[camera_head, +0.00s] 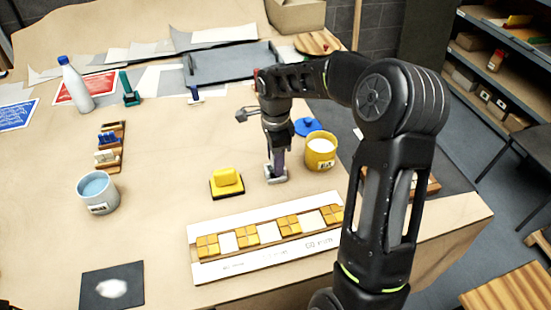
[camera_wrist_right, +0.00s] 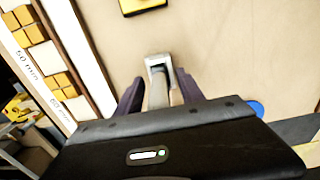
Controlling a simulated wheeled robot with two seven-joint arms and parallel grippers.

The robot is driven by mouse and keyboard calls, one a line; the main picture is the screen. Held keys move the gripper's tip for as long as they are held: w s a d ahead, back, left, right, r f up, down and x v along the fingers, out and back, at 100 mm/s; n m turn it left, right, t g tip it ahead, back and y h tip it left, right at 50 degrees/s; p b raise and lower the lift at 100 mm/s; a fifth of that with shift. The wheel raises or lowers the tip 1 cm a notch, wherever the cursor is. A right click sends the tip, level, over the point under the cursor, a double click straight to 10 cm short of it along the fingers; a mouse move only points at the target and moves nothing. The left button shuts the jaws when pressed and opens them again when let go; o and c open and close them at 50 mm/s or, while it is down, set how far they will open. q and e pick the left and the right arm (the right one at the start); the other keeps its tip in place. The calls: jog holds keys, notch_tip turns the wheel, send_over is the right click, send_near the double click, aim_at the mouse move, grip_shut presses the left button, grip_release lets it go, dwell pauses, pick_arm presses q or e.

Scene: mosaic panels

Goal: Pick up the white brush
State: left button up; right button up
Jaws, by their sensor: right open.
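The white brush (camera_head: 276,179) appears to stand on the table below my right gripper (camera_head: 276,163), its pale base showing at the fingertips. In the right wrist view the brush's whitish base (camera_wrist_right: 158,60) and greyish handle lie between the two dark fingers of my right gripper (camera_wrist_right: 159,88). The fingers are apart, one on each side of the handle, with gaps visible. Most of the handle is hidden by the gripper in the head view. My left gripper is not in view.
A yellow block on a dark base (camera_head: 227,181) is left of the brush. A yellow pot (camera_head: 320,152) and blue lid (camera_head: 307,126) are right of it. The mosaic panel (camera_head: 225,268) lies in front. A green brush (camera_head: 130,95) stands further back.

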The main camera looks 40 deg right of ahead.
jog(key=shift+c, duration=0.5)
grip_shut()
